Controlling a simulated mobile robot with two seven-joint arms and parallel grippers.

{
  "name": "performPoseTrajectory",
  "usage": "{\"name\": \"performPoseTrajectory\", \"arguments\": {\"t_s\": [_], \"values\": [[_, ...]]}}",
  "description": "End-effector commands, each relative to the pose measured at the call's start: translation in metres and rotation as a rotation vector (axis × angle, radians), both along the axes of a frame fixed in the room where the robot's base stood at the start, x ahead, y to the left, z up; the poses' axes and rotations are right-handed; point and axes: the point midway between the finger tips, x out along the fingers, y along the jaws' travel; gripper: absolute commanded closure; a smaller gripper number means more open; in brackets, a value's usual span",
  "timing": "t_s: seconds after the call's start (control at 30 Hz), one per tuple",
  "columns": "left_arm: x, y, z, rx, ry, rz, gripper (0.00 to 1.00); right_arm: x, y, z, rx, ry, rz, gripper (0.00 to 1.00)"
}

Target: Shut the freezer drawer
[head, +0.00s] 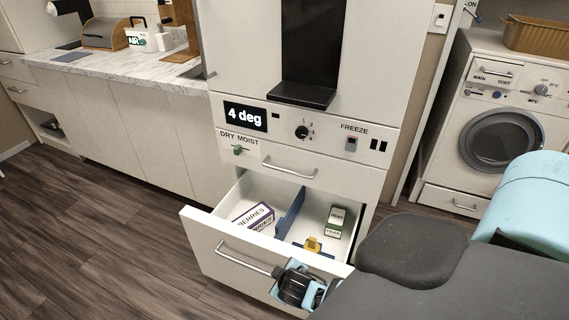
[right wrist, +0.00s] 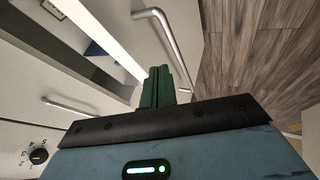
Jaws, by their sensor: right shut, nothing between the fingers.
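The freezer drawer (head: 215,235) is pulled out from the bottom of the white fridge cabinet. Its bar handle (head: 243,259) runs across the front panel, and it also shows in the right wrist view (right wrist: 165,35). My right gripper (head: 280,271) is at the right end of the handle, in front of the drawer face. Its green fingers (right wrist: 157,86) are shut together and empty, beside the bar in the right wrist view. I cannot tell whether they touch the drawer. My forearm hides the drawer's right front corner. My left gripper is not in view.
In the drawer, a berries box (head: 254,217) lies left of a blue divider (head: 290,214). A peas box (head: 337,221) and a yellow item (head: 313,244) are on the right. A shut drawer (head: 290,175) is above. Floor (head: 110,245) is clear at left.

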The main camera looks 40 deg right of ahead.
Motion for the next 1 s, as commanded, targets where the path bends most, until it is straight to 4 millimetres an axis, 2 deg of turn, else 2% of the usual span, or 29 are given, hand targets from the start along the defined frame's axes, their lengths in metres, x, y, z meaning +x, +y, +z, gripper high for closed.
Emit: {"name": "performPoseTrajectory", "arguments": {"t_s": [0.1, 0.33, 0.4, 0.6, 1.0], "values": [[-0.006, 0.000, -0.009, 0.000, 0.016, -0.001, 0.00, 0.010, -0.007, -0.021, -0.002, 0.005, -0.001, 1.00], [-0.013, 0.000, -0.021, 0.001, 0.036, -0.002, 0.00, 0.030, -0.017, -0.051, -0.001, 0.004, 0.001, 1.00], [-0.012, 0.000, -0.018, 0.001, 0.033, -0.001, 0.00, 0.036, -0.030, -0.048, -0.004, 0.001, 0.001, 1.00], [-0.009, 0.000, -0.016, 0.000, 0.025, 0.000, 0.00, 0.044, -0.048, -0.047, 0.000, -0.001, 0.001, 1.00], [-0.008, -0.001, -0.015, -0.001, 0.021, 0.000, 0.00, 0.046, -0.054, -0.047, 0.001, 0.000, 0.002, 1.00]]}}
